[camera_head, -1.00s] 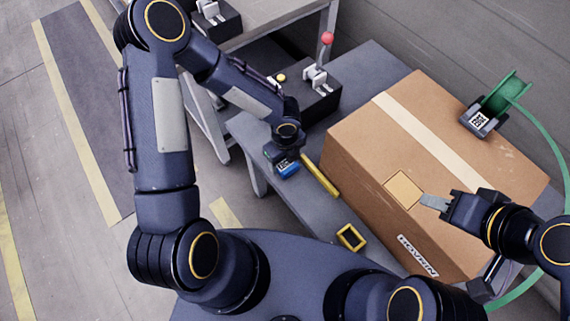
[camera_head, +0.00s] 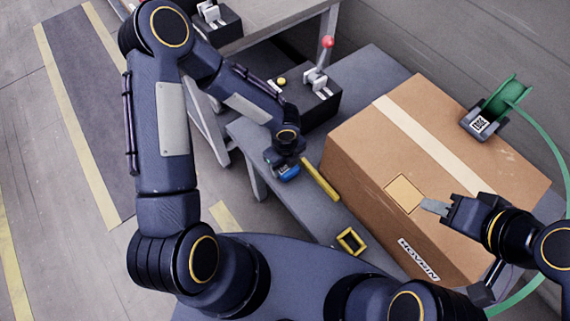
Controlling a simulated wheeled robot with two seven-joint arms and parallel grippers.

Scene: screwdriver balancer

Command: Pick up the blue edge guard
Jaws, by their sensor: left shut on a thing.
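The blue edge guard (camera_head: 289,174) shows as a small blue piece at the tip of my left gripper (camera_head: 284,166), by the left edge of the grey table. My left gripper is shut on it, and the fingers hide part of it. My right gripper (camera_head: 447,206) is over the front part of the large cardboard box, with a flat grey piece (camera_head: 433,206) at its tip. I cannot tell whether its fingers are open or shut on that piece.
The cardboard box (camera_head: 350,150) with a pale tape strip fills most of the grey table (camera_head: 372,65). A yellow bar (camera_head: 320,179) and a yellow square frame (camera_head: 351,241) lie left of it. A green strap reel (camera_head: 500,97) sits on the box. A black lever device (camera_head: 322,103) stands behind.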

